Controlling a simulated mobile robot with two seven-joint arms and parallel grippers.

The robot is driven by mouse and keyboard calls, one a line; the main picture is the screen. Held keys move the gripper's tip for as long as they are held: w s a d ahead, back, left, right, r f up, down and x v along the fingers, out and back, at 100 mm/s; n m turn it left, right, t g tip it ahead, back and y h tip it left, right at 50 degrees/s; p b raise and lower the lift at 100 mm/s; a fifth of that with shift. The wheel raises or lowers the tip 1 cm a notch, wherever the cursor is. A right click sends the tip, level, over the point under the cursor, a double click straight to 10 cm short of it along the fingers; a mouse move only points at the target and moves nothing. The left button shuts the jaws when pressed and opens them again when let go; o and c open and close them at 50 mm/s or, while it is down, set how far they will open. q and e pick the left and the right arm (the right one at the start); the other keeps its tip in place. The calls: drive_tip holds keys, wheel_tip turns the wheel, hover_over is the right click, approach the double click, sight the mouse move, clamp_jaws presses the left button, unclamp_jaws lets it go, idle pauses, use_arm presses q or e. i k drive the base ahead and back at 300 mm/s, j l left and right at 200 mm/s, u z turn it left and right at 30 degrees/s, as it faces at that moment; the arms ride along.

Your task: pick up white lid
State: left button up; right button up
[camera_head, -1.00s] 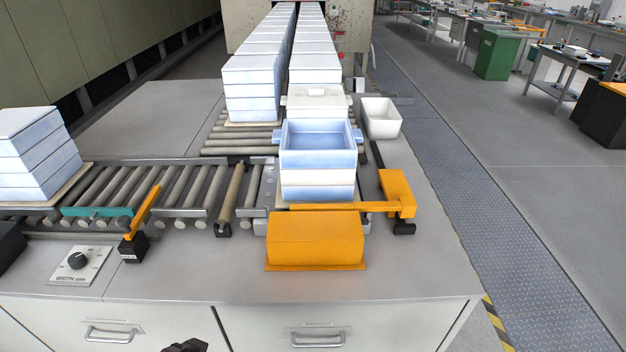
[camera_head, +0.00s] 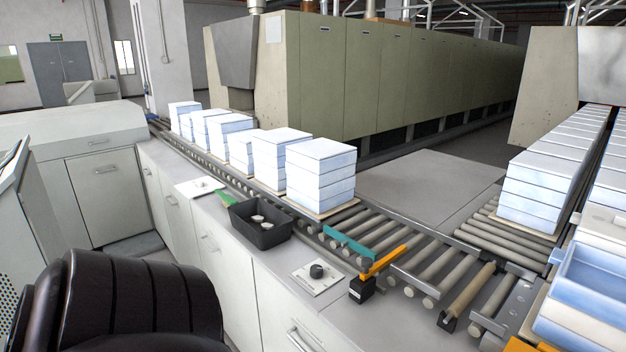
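A pale white piece that looks like the white lid (camera_head: 606,222) shows only in part at the right edge, just behind an open blue-white box (camera_head: 590,282). The frame cuts both off, so the lid's shape and what it rests on are not clear. Neither of my grippers is in view.
Stacks of white-blue boxes (camera_head: 322,176) stand on a roller conveyor (camera_head: 410,262) along the counter. More stacks (camera_head: 532,192) stand at right. A black bin (camera_head: 262,232), a knob panel (camera_head: 317,277) and an orange stop (camera_head: 384,260) are nearby. A large dark rounded shape fills the lower left.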

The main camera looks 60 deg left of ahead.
sight(193, 189)
drive_tip(key=u, duration=2.8)
drive_tip(key=i+j+u, duration=0.1)
drive_tip(key=i, duration=0.3)
drive_tip(key=i+j+u, duration=0.1)
drive_tip(key=i, duration=0.3)
